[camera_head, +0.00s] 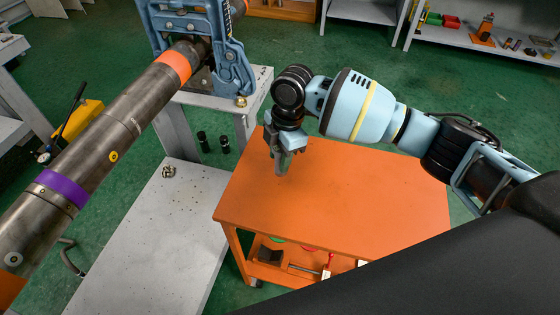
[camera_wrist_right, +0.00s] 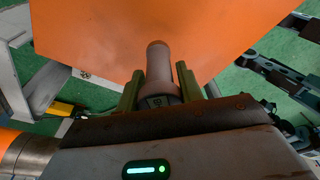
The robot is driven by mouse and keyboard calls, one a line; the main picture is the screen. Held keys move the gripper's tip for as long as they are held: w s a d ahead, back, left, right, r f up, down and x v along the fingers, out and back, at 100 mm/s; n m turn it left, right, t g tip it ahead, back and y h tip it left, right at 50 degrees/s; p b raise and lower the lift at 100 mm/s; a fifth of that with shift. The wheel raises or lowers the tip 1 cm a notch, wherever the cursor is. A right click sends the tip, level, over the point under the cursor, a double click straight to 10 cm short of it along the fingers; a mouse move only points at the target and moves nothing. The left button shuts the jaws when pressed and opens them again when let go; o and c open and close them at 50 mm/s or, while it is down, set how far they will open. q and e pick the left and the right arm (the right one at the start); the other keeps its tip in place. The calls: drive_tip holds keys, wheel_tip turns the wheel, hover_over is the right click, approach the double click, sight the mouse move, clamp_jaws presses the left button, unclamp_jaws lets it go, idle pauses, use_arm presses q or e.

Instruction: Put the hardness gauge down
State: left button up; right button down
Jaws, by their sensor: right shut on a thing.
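The hardness gauge (camera_wrist_right: 158,68) is a dark grey-brown cylinder with a rounded end. In the right wrist view it stands out between the two greenish fingers of my right gripper (camera_wrist_right: 160,88). My right gripper (camera_head: 283,160) is shut on the gauge (camera_head: 281,166) in the head view, above the left part of the orange table top (camera_head: 370,205). I cannot tell from these frames whether the gauge's lower end touches the table. The left gripper is not in view.
A long steel pipe (camera_head: 108,150) with orange and purple bands runs through a blue vise (camera_head: 232,70) at the left. A grey bench (camera_head: 150,230) stands left of the orange table. The orange top is clear to the right. Tools lie on its lower shelf (camera_head: 290,272).

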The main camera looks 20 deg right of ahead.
drive_tip(key=shift+w+d, duration=0.2)
drive_tip(key=shift+w, duration=0.25)
drive_tip(key=shift+f, duration=1.7)
drive_tip(key=shift+s+f, duration=0.1)
drive_tip(key=shift+f, duration=0.05)
drive_tip(key=c, duration=0.9)
unclamp_jaws()
wheel_tip(320, 180, up, 12)
drive_tip(key=d, duration=0.1)
drive_tip(key=shift+w+d+p, duration=0.2)
drive_tip(key=shift+d+p, duration=0.1)
drive_tip(key=shift+d, duration=0.1)
